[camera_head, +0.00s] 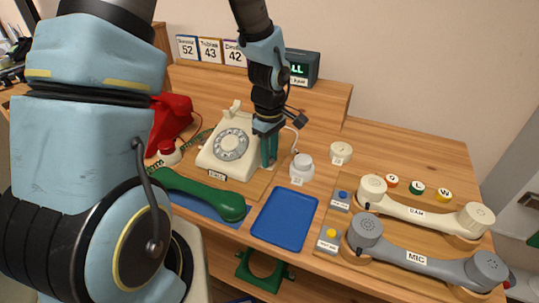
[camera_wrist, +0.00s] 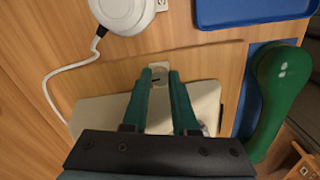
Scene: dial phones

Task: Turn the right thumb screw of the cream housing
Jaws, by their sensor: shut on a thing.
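The cream housing (camera_head: 228,152) is a dial phone body standing on the table, with a grey dial on its front. In the wrist view the housing (camera_wrist: 205,105) lies behind and beneath my fingers. My gripper (camera_head: 268,160) points down at the right side of the housing.
A white round device (camera_head: 302,167) with a cable stands just right of my gripper. A blue tray (camera_head: 284,219) and a green handset (camera_head: 203,194) lie in front. Cream (camera_head: 415,213) and grey (camera_head: 415,260) handsets rest at the right. A red phone (camera_head: 170,122) stands left.

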